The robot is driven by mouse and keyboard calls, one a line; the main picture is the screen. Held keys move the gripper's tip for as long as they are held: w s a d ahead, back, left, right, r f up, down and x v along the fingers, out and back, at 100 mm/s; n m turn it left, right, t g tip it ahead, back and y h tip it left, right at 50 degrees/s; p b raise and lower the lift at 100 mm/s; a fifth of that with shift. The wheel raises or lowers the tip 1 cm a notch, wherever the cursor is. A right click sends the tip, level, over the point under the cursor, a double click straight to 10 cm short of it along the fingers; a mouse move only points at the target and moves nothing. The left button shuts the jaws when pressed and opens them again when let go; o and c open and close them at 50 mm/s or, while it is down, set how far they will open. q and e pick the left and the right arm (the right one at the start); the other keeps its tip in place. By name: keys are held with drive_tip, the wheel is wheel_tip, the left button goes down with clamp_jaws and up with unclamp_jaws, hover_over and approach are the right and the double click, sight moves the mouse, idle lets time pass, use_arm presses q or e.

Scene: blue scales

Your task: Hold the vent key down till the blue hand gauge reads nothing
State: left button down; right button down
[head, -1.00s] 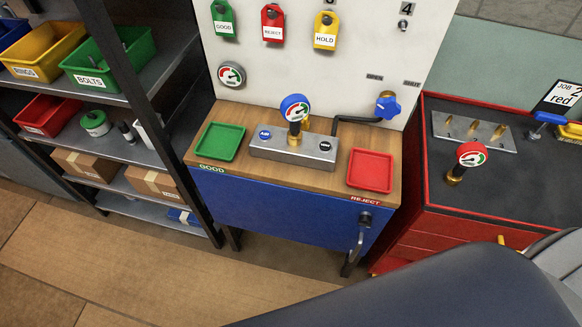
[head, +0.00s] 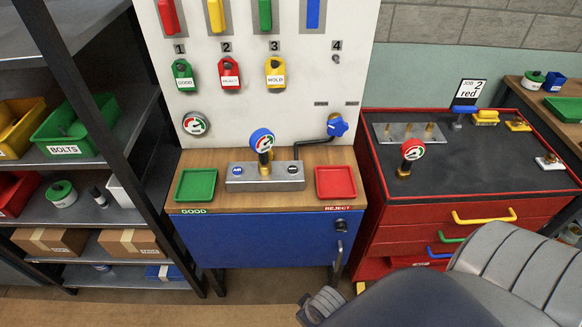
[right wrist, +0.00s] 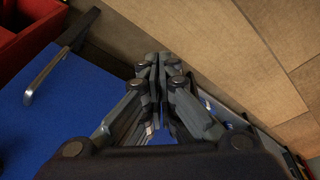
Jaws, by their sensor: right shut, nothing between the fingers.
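The blue hand gauge (head: 262,141) stands upright on a brass fitting on the grey metal block (head: 264,185), on the wooden bench top. Its dial faces me, but the needle is too small to read surely. The block has a blue key (head: 237,171) on the left and a dark key (head: 291,168) on the right, which looks like the vent key; its lettering is unreadable. My right gripper (right wrist: 160,62) is shut and empty in the right wrist view, low in front of the blue cabinet and well away from the block. My left gripper is out of view.
A green tray (head: 196,186) and a red tray (head: 336,182) flank the block. A blue valve knob (head: 337,125) and hose stand behind it. A red-rimmed gauge (head: 411,151) is on the red cabinet at right. The cabinet handle (right wrist: 47,77) is near my right gripper.

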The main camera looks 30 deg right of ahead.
drive_tip(key=w+r+n+t+p, duration=0.1)
drive_tip(key=w+r, duration=0.4)
drive_tip(key=r, duration=0.8)
wheel_tip(320, 180, up, 20)
drive_tip(key=r+n+t+y+p, duration=0.1)
drive_tip(key=n+t, duration=0.4)
drive_tip(key=n, duration=0.3)
hover_over(291, 171)
drive_tip(key=shift+f, duration=0.25)
wheel_tip(291, 171, down, 7)
drive_tip(key=b, duration=0.7)
drive_tip(key=shift+r, duration=0.1)
drive_tip(key=shift+f+b, duration=0.45)
drive_tip(key=shift+f, duration=0.55)
drive_tip(key=shift+f, duration=0.1)
